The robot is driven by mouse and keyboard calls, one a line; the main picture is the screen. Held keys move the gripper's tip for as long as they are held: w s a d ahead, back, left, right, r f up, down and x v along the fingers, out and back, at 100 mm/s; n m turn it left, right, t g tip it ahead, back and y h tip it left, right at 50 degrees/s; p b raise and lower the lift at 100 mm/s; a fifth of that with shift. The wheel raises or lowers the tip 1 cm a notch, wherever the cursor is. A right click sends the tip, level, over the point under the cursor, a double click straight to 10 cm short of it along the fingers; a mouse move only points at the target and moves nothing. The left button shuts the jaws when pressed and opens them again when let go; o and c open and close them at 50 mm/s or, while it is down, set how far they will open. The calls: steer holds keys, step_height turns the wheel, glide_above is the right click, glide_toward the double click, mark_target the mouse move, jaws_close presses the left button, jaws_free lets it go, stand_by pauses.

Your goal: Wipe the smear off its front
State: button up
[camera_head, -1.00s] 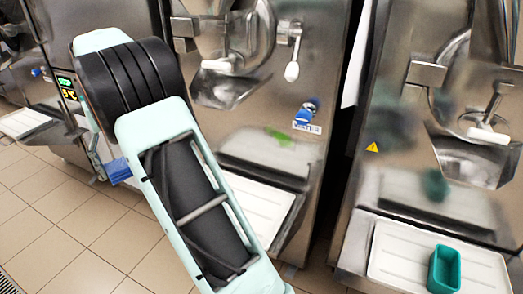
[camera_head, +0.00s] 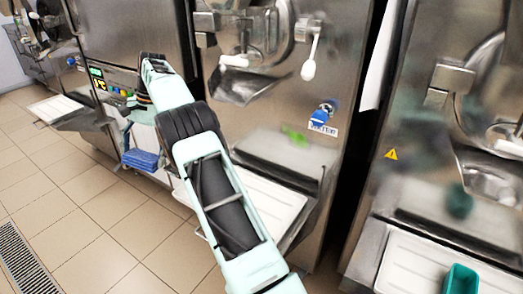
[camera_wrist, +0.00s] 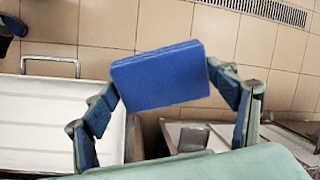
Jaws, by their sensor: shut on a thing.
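The green smear (camera_head: 294,136) is on the steel front of the middle batch freezer (camera_head: 275,110), below its spout and left of the blue valve knob. My gripper (camera_wrist: 165,85) is shut on a blue sponge (camera_wrist: 160,75), with one finger at each side of it. The sponge also shows in the head view (camera_head: 142,159), low and left of the smear, well apart from it. The smear is not in the wrist view.
A white drip tray (camera_head: 265,205) sits under the middle freezer; a white tray with a wire handle (camera_wrist: 50,125) is close left of my gripper in the wrist view. A teal container (camera_head: 460,280) stands on the right freezer's tray. Tiled floor lies open at left.

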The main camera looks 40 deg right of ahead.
mark_target(147, 152)
steer(key=m, duration=0.1)
steer(key=w+m, duration=0.1)
steer(key=w+f+m+t+y, duration=0.1)
steer(key=shift+d, duration=0.35)
steer(key=shift+w+d+f+m+t, duration=0.1)
steer(key=shift+w+d+m+t, duration=0.25)
steer(key=shift+m+t, duration=0.5)
steer(key=d+f+m+t+h+b, duration=0.2)
steer(key=d+m+t+h, duration=0.3)
steer(key=d+m+t, duration=0.7)
steer(key=s+d+r+m+g+h, duration=0.35)
steer(key=s+d+m+h, duration=0.45)
steer(key=s, duration=0.3)
steer(key=s+d+r+m+g+h, duration=0.2)
steer(key=s+d+m+g+h, duration=0.2)
steer(key=s+d+m+h, duration=0.5)
steer(key=shift+s+d+f+n+y+p, duration=0.15)
steer(key=shift+d+n, duration=0.25)
steer(key=shift+d, duration=0.4)
steer(key=shift+d+n+y+p, duration=0.1)
steer(key=shift+d+n+p, duration=0.2)
steer(key=shift+d, duration=0.5)
steer(key=shift+s+d+f+n+y+p, duration=0.15)
steer(key=shift+d+n, duration=0.3)
steer(key=shift+d, duration=0.35)
steer(key=shift+w+d, duration=0.15)
